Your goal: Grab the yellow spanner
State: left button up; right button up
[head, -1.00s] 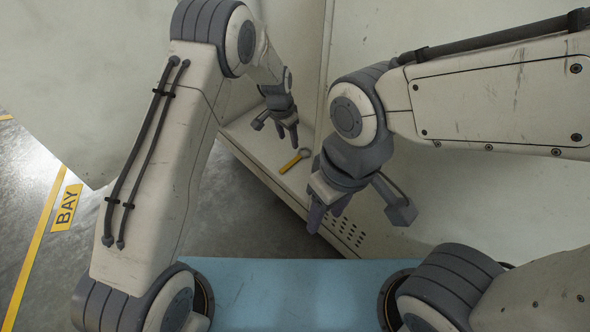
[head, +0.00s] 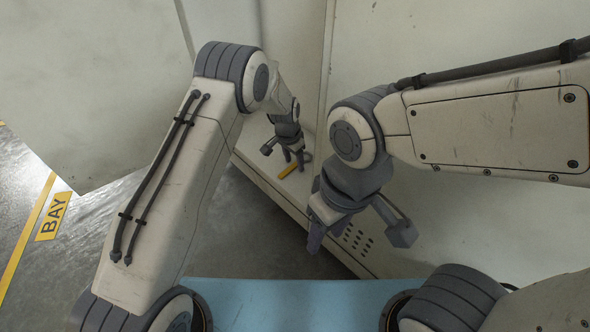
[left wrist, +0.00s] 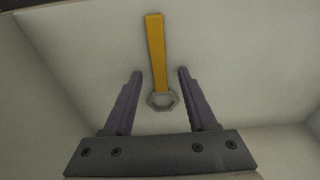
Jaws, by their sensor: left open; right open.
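The yellow spanner (head: 287,170) lies on the pale floor of the cabinet in the head view, partly hidden by my left gripper. In the left wrist view the spanner (left wrist: 156,55) has a yellow handle pointing away and a grey ring end between the fingertips' lines. My left gripper (head: 296,161) is open and above the spanner, with its two purple-grey fingers (left wrist: 158,72) on either side of the ring end; no contact is visible. My right gripper (head: 330,228) is open and empty, held in front of the cabinet to the right.
The open cabinet (head: 270,192) has pale walls and a front lip below the spanner. A cabinet door (head: 90,90) stands open at the left. A blue surface (head: 280,305) is at the bottom. Grey floor with a yellow BAY marking (head: 53,217) is at the left.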

dwell(0.5)
pick_arm(q)
grip_shut()
